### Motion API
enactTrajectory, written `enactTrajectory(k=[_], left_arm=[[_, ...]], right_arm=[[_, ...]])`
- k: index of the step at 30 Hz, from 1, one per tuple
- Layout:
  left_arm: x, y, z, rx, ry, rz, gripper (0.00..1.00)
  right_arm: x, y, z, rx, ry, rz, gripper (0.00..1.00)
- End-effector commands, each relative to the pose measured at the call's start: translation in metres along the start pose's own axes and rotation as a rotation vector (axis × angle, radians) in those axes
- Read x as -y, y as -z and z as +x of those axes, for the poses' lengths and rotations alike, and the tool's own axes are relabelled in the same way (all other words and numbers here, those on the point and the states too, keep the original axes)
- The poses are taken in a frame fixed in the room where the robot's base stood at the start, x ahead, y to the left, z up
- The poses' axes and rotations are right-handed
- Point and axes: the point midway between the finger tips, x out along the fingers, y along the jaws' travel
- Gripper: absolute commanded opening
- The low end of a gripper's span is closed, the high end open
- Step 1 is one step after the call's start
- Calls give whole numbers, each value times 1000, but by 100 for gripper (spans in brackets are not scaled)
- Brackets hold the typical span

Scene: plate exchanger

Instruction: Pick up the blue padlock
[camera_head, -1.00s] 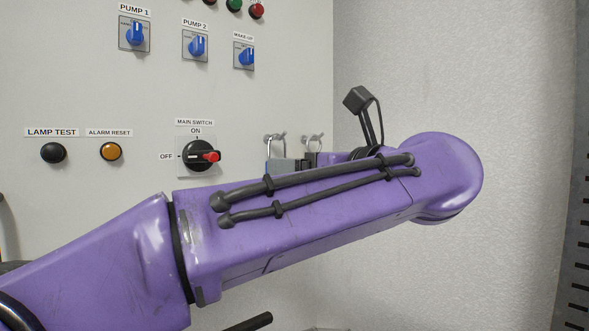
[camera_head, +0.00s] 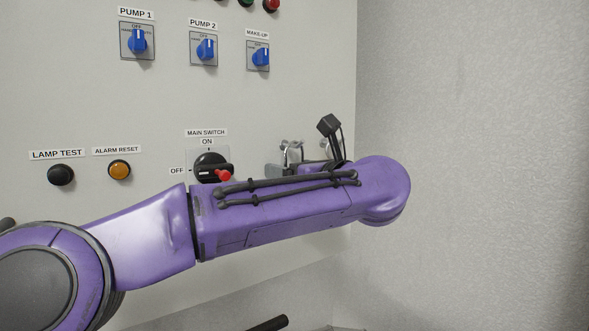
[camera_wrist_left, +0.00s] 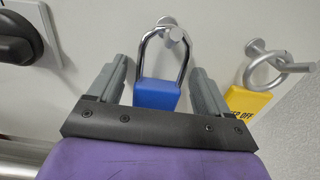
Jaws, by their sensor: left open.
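The blue padlock (camera_wrist_left: 157,94) hangs by its silver shackle from a metal peg in the left wrist view. My left gripper (camera_wrist_left: 160,75) is open, with one grey finger on each side of the padlock. I cannot tell whether the fingers touch it. In the head view my purple left arm crosses in front of the panel, and the left gripper (camera_head: 292,160) shows only partly above it, by the pegs. The padlock's blue body is hidden there. My right gripper is not in view.
A yellow tag (camera_wrist_left: 248,102) on a metal ring hangs on a second peg to the right. The main switch (camera_head: 212,167) is left of the gripper. Its dark knob (camera_wrist_left: 12,45) also shows in the wrist view. A bare side wall (camera_head: 470,150) stands right.

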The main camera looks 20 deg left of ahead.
Motion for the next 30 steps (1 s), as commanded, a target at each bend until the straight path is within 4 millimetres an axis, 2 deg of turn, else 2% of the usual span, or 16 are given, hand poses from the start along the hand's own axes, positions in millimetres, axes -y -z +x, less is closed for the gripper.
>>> enactTrajectory(k=[3, 4, 9, 10, 11, 20, 27, 28, 30], left_arm=[[0, 1, 0, 1, 0, 0, 79], [0, 1, 0, 0, 0, 0, 75], [0, 1, 0, 0, -1, 1, 20], [0, 1, 0, 0, -1, 1, 10], [0, 1, 0, 1, -1, 0, 5], [-1, -4, 0, 0, -2, 1, 4], [-1, -36, 0, 0, -3, -2, 4], [0, -39, -2, 2, -1, 0, 4], [0, -33, -18, 4, 1, 1, 4]], right_arm=[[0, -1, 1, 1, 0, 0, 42], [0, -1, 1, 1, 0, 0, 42], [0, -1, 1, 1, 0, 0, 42], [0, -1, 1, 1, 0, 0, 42], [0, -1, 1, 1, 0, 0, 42], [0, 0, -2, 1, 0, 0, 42], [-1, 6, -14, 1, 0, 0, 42], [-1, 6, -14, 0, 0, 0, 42], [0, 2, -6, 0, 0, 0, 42]])
